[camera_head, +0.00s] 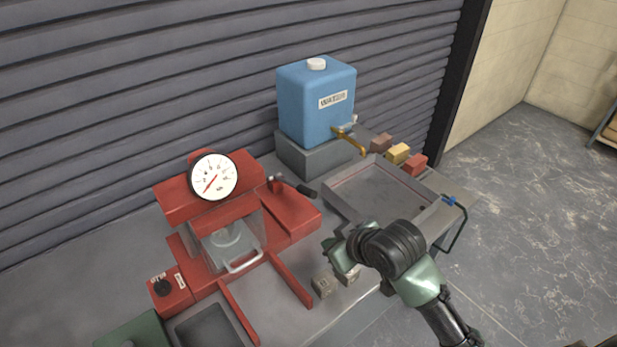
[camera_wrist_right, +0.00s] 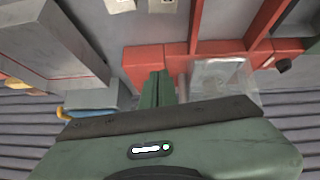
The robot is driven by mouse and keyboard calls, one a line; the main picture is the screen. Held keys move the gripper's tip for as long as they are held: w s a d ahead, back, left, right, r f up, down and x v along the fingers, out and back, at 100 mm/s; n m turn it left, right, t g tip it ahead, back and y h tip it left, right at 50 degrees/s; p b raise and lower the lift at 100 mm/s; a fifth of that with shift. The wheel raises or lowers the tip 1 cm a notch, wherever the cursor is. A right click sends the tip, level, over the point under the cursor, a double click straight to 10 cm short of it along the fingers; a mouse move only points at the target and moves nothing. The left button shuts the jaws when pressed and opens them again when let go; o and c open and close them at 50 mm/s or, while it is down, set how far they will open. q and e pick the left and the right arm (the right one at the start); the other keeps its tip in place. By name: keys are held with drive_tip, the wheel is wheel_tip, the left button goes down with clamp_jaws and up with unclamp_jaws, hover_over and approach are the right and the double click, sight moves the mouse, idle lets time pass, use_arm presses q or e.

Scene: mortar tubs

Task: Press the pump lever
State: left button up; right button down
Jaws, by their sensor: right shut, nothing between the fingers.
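The pump lever (camera_head: 304,190) has a black handle and sticks out to the right from the red press (camera_head: 290,222). The press carries a round white gauge (camera_head: 213,177) and a clear-walled chamber (camera_head: 232,243). My right gripper (camera_head: 334,246) is shut and empty, in front of and to the right of the lever, apart from it in the picture. In the right wrist view its closed green fingers (camera_wrist_right: 158,90) point at the red press body (camera_wrist_right: 146,58), beside the clear chamber (camera_wrist_right: 222,76). The lever cannot be made out there. My left gripper is not in view.
A blue water tank (camera_head: 312,108) with a brass tap stands on a grey block behind. A shallow grey tray (camera_head: 428,213) lies right of the press, with several coloured blocks (camera_head: 398,153) beyond it. Small grey cubes (camera_head: 323,284) sit near my right gripper.

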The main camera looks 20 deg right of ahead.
drive_tip(key=w+d+r+n+t+y, duration=0.1)
drive_tip(key=w+r+t, duration=0.1)
drive_tip(key=w+r, duration=0.8)
drive_tip(key=shift+w+d+r+t, duration=0.2)
drive_tip(key=shift+w+r+t, duration=0.1)
drive_tip(key=shift+r, duration=0.45)
drive_tip(key=p, duration=0.4)
hover_over(308, 192)
drive_tip(key=w+a, duration=0.1)
wheel_tip(308, 192, down, 6)
drive_tip(key=shift+s+d+f+p, duration=0.2)
drive_tip(key=shift+f, duration=0.35)
drive_tip(key=shift+s+d+f+p, duration=0.15)
drive_tip(key=shift+s+f, duration=0.05)
drive_tip(key=shift+f, duration=0.3)
drive_tip(key=shift+s+d+f, duration=0.25)
drive_tip(key=shift+f, duration=0.35)
drive_tip(key=shift+w, duration=0.1)
drive_tip(key=shift+f, duration=0.1)
